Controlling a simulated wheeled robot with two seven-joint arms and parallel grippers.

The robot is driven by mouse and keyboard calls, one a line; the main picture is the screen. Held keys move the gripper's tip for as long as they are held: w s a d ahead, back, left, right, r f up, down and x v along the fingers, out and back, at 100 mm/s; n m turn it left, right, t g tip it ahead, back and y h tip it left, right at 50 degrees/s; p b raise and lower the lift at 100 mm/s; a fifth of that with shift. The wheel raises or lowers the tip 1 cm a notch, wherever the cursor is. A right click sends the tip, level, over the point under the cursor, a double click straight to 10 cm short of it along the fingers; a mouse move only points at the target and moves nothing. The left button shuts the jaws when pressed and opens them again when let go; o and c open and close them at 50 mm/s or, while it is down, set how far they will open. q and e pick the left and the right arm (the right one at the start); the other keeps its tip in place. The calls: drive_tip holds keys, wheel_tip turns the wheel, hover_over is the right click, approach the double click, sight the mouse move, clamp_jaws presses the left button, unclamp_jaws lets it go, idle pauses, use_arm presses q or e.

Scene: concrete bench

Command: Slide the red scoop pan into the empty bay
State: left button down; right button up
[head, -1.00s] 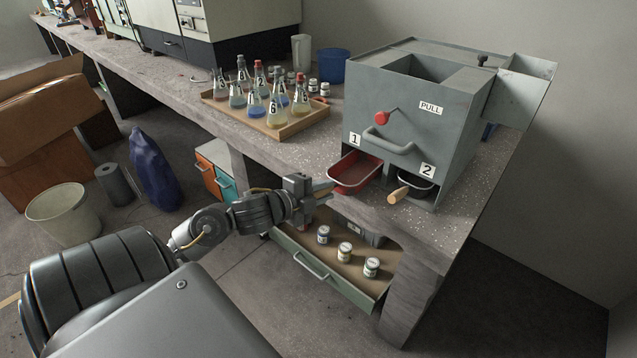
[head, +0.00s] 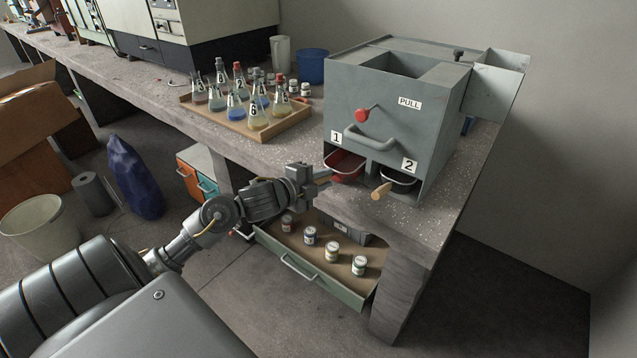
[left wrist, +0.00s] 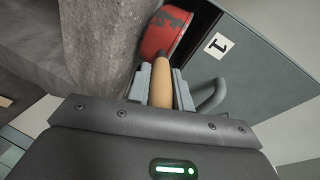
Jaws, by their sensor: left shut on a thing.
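The red scoop pan (head: 347,166) sits partly inside bay 1 of the grey machine (head: 384,100), its front part still showing outside the opening. My left gripper (head: 318,173) is shut on the pan's wooden handle. In the left wrist view the handle (left wrist: 161,82) runs between the fingers of the left gripper (left wrist: 160,88) to the red pan (left wrist: 166,33), beside the label 1. A dark pan (head: 399,181) with a wooden handle sits in bay 2. The pan's far end is hidden in the bay. My right gripper is not in view.
A wooden tray (head: 283,129) of numbered flasks stands left of the machine on the bench (head: 150,88). An open drawer (head: 300,270) with several small jars lies below my left gripper. A curved handle (head: 371,137) and red knob (head: 362,116) stick out above the bays.

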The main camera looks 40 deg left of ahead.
use_arm(q)
drive_tip(key=shift+w, duration=0.7)
drive_tip(key=c, duration=1.2)
unclamp_jaws()
drive_tip(key=shift+o, duration=0.2)
drive_tip(key=shift+f, duration=0.1)
